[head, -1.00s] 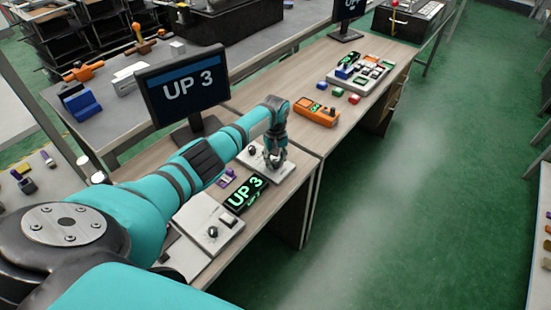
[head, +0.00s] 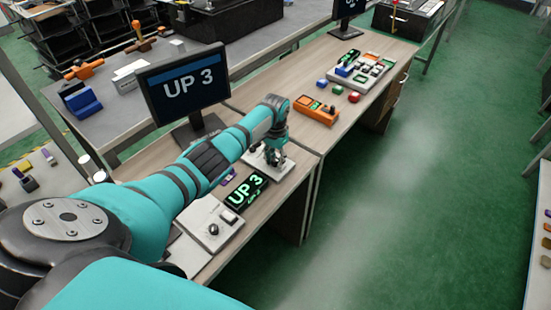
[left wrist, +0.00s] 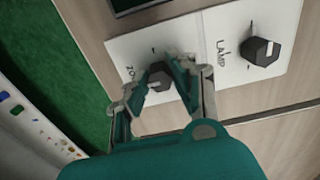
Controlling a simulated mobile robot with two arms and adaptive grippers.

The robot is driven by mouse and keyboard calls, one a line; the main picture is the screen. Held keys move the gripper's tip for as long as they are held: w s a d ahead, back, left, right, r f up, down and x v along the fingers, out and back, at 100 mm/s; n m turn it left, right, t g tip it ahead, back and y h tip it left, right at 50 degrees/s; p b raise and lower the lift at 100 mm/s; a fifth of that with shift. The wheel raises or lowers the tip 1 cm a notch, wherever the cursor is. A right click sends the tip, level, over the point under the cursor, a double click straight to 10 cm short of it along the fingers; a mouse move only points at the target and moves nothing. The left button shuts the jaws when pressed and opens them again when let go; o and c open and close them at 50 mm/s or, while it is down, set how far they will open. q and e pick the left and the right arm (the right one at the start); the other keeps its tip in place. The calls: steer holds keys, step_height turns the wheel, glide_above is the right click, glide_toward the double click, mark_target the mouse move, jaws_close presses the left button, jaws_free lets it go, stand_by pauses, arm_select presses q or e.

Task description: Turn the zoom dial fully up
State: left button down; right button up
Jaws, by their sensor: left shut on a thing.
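The zoom dial (left wrist: 160,73) is a dark knob with a pale pointer mark, on a white panel (left wrist: 205,40) in the left wrist view. Its printed label is partly covered by a finger. My left gripper (left wrist: 165,80) is shut on the dial, one finger on each side. In the head view my left gripper (head: 274,160) points down at the same white panel (head: 286,170), and the dial is hidden by the fingers. A small display (head: 246,191) and a monitor (head: 187,83) both read "UP 3". My right gripper is not in view.
A lamp dial (left wrist: 262,51) sits beside the zoom dial on the panel. Another pale control box (head: 209,222) stands nearer me. An orange device (head: 316,110), small coloured blocks (head: 336,90) and a button panel (head: 366,68) lie farther along the bench.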

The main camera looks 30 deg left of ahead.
arm_select(q)
steer(key=m, duration=0.4)
steer(key=shift+w+r+m, duration=0.1)
steer(key=shift+m, duration=0.2)
steer(key=m, duration=0.4)
steer(key=shift+m+b, duration=0.3)
steer(key=m, duration=0.4)
steer(key=shift+m+b, duration=0.65)
steer(key=shift+m, duration=1.75)
steer(key=c, duration=1.1)
jaws_free()
